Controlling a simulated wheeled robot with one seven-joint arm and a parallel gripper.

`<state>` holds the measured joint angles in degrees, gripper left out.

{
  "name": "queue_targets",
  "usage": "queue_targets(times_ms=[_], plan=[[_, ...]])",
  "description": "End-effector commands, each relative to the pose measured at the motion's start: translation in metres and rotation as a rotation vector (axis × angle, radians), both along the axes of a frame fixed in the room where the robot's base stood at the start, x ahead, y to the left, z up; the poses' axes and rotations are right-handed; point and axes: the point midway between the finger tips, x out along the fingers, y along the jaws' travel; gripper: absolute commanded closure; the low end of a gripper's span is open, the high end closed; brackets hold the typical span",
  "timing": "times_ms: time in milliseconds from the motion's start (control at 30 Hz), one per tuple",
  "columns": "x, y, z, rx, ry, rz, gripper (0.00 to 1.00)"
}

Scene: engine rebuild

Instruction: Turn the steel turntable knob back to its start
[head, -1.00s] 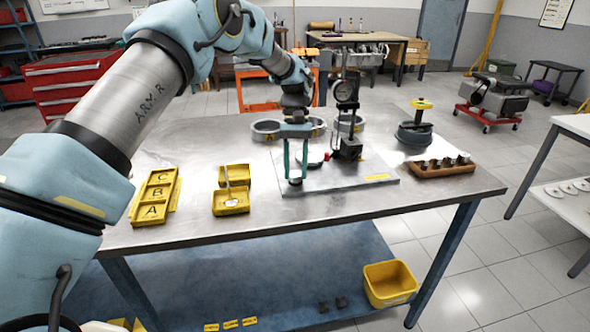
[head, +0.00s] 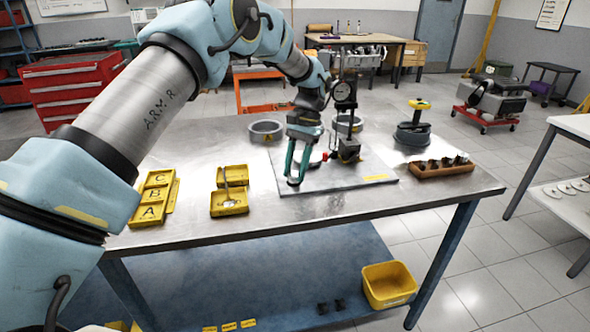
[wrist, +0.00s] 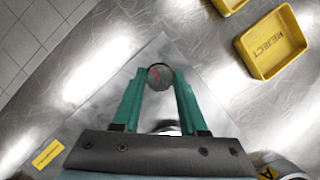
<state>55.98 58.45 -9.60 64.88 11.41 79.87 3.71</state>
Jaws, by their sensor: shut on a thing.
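The steel turntable knob (wrist: 160,80) is a dark grey round cap with a red line across its top. In the wrist view it sits between my green fingertips. My gripper (head: 293,178) is shut on the knob, low over the near left part of a grey plate (head: 345,180) on the bench. In the head view the fingers hide most of the knob. The red line slants from upper left to lower right in the wrist view. A pale round part, partly hidden by my gripper, shows behind the fingers.
A dial gauge on a stand (head: 344,92) rises just right of my gripper. Yellow bins (head: 230,208) and a lettered yellow tray (head: 140,215) lie to the left. Metal rings (head: 266,131) stand behind.

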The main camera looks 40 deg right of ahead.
Motion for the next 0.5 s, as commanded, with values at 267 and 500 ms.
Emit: queue_targets(times_ms=[267,500], plan=[[0.0005,-0.0003,0.0007,-0.002,-0.001,-0.006,1.00],[0.0004,-0.0002,0.0006,-0.002,-0.001,-0.004,0.45]])
